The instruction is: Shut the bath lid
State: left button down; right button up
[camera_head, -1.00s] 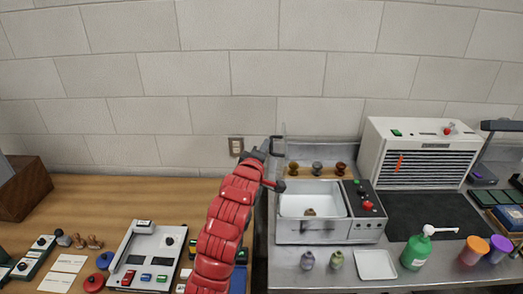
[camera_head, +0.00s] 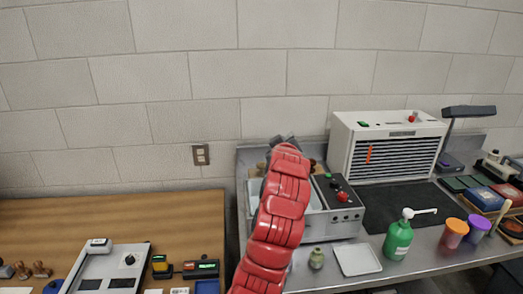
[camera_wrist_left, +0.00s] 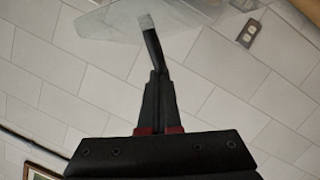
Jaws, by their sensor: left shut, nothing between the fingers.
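The bath (camera_head: 345,223) is a steel box with a white basin and a black control panel with a red knob (camera_head: 343,197). It stands on the steel counter, partly hidden behind my red left arm. My left gripper (camera_head: 284,142) is above the back of the bath, mostly hidden by the arm. In the left wrist view the gripper (camera_wrist_left: 148,27) is shut and empty. Its tips overlap the edge of a clear, pale panel (camera_wrist_left: 105,22), likely the bath lid; I cannot tell whether they touch. The lid is not distinct in the head view. My right gripper is out of view.
A white slatted machine (camera_head: 388,145) stands right of the bath. A green pump bottle (camera_head: 398,240), a white tray (camera_head: 357,259) and a small jar (camera_head: 317,258) stand in front and right. A wooden table (camera_head: 110,210) is at the left, its back clear.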

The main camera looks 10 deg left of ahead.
pick_arm(q)
jog(key=w+d+f+m+g+y+b, duration=0.1)
jog(key=w+d+f+m+y+b, duration=0.1)
jog(key=d+f+m+b, duration=0.4)
jog(key=shift+w+d+f+m+y+b, duration=0.5)
jog(key=shift+d+f, duration=1.65)
jog(key=shift+f, duration=1.5)
